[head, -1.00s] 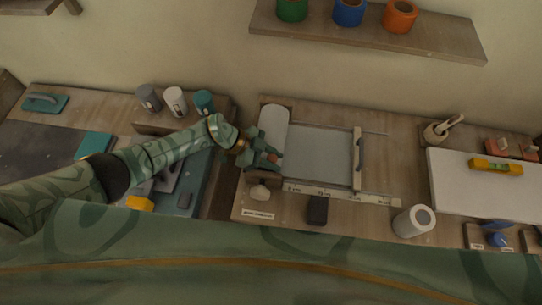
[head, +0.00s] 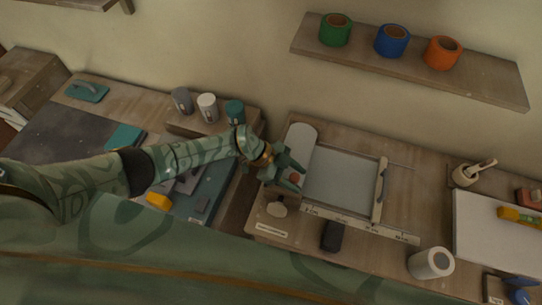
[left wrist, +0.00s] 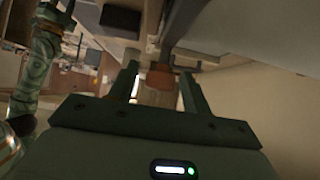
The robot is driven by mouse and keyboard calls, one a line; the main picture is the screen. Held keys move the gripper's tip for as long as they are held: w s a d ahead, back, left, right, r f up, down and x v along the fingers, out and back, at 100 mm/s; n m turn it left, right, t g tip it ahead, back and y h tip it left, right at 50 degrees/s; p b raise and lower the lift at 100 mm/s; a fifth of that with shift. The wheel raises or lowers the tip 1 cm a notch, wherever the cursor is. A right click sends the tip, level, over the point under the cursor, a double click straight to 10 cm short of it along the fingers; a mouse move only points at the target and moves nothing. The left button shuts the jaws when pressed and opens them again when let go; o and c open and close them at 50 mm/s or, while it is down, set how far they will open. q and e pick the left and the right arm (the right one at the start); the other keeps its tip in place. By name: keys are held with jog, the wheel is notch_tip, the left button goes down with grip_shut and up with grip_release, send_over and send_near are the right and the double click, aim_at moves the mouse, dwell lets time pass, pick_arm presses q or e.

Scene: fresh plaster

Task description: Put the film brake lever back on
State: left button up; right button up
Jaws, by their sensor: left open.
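The film dispenser stands on the middle bench, with a pale film roll (head: 301,145) at its left and a grey sheet (head: 340,180) beside it. My left gripper (head: 294,176) is at the roll's near end, its fingers apart. A small reddish piece (head: 296,178) shows between the fingers; in the left wrist view this red-brown piece (left wrist: 160,76) also sits between them. I cannot tell whether it is the brake lever or touches the fingers. A beige knobbed piece (head: 277,209) lies in front, by a paper label (head: 271,230). In the left wrist view, my right gripper (left wrist: 58,14) is small and dim.
A bar with a handle (head: 380,190) stands right of the sheet, and a ruler strip (head: 360,222) runs along the front. A dark block (head: 333,236) and a white roll (head: 430,263) stand nearer me. Several cups, including a white one (head: 208,107), stand behind my left arm.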

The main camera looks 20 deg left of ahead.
pick_arm(q)
jog(key=v, duration=1.5)
jog(key=shift+a+r+p, duration=0.25)
jog(key=shift+p, duration=0.1)
